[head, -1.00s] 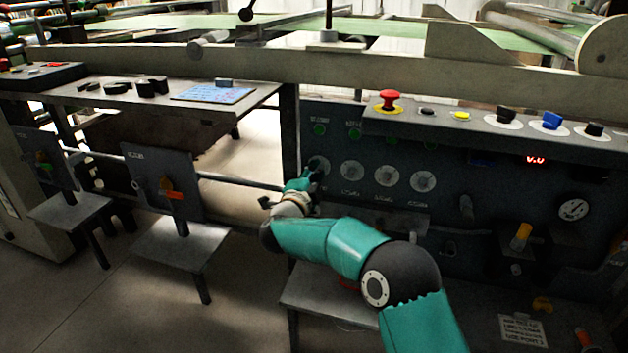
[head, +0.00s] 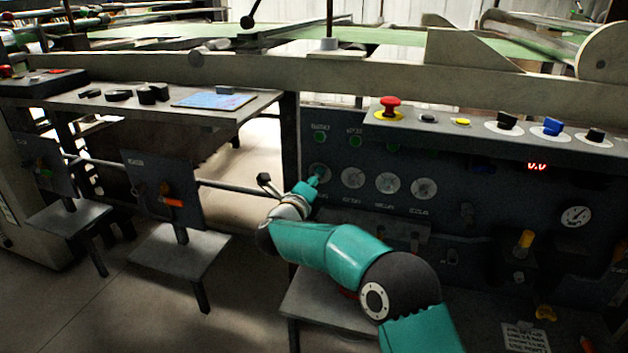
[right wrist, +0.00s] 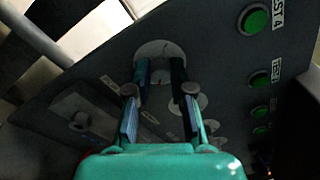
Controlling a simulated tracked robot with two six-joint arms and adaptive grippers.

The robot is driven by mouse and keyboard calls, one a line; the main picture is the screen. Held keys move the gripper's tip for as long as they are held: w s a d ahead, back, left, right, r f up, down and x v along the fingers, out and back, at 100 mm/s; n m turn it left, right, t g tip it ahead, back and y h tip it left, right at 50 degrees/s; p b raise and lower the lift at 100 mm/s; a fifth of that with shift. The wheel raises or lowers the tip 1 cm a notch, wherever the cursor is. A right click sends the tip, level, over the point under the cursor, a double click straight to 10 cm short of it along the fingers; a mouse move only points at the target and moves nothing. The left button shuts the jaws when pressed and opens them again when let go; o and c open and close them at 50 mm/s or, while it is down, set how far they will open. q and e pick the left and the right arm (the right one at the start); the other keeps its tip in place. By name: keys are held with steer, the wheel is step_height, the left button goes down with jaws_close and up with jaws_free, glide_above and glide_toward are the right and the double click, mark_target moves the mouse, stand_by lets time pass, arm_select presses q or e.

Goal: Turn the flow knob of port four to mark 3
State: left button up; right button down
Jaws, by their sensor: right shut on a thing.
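The leftmost pale round dial (head: 319,168) on the dark panel is the one at my right gripper (head: 315,181). My left gripper is not in view.
More pale dials (head: 388,183) sit in a row to the right. Above are a red mushroom button (head: 390,104) and a shelf of selector switches. A grey frame post (head: 290,135) stands just left of the panel. A small grey table (head: 320,305) lies below my arm.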

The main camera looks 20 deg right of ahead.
steer(key=shift+f+m, duration=0.3)
steer(key=shift+m, duration=0.2)
steer(key=c, duration=1)
jaws_free()
steer(key=shift+r, duration=0.1)
steer(key=v, duration=1.2)
